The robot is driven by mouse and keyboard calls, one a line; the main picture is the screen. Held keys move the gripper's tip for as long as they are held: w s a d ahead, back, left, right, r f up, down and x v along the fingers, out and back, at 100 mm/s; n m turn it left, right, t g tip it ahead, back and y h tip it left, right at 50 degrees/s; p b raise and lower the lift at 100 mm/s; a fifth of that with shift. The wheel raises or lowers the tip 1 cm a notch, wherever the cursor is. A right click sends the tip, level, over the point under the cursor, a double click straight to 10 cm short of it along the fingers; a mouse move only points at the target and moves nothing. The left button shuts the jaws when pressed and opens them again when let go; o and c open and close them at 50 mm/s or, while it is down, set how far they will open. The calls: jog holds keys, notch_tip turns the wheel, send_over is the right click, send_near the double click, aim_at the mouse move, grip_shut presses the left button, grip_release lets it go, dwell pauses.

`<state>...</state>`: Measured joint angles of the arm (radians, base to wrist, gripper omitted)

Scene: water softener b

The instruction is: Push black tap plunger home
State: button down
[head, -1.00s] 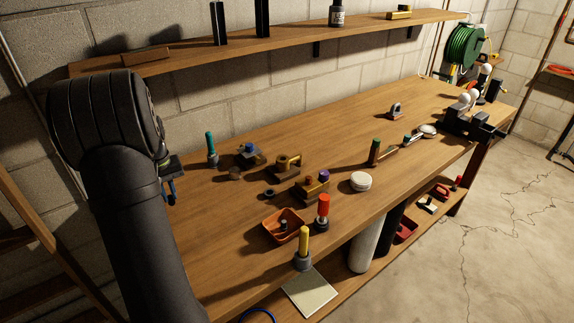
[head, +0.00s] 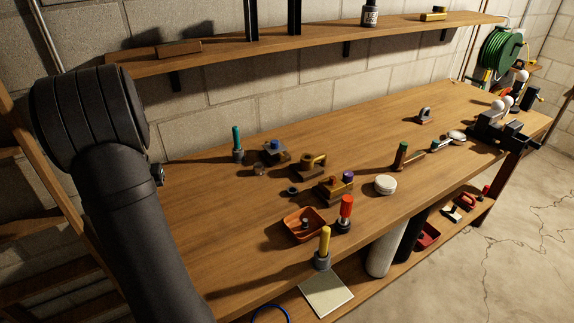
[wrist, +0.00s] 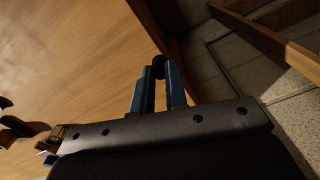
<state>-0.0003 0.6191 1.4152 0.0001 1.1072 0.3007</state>
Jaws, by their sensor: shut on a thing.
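In the wrist view the blue jaws of my gripper (wrist: 159,80) are shut on a small black rounded piece (wrist: 158,66), which may be the plunger. My gripper is hidden behind my arm in the head view. Several valve blocks stand on the bench: one with a blue knob (head: 275,150), a brass one (head: 311,166), and a brass one with a purple knob (head: 337,188). They are well to the right of my arm. I cannot tell which one takes the plunger.
An orange tray (head: 288,231) holds a small dark part. Teal (head: 237,141), red (head: 346,207) and yellow-handled (head: 324,245) tools stand upright on the bench (head: 210,205). A white round tin (head: 385,184) lies to the right. A shelf (head: 210,58) runs above.

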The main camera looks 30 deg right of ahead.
jog(key=w+d+r+m, duration=0.1)
jog(key=w+d+r, duration=0.15)
jog(key=d, duration=0.95)
jog(key=w+d+r+m, duration=0.1)
jog(key=w+d, duration=0.2)
jog(key=d, duration=0.9)
jog(key=s+d+r+m, duration=0.1)
jog(key=s+d, duration=0.3)
jog(key=d, duration=0.9)
jog(key=s+d+r+m, duration=0.1)
jog(key=s+d+r, duration=0.2)
jog(key=d, duration=1)
jog(key=shift+s+d+m, duration=0.4)
jog(key=shift+s, duration=0.65)
jog(key=shift+f, duration=2.2)
jog(key=shift+f, duration=0.25)
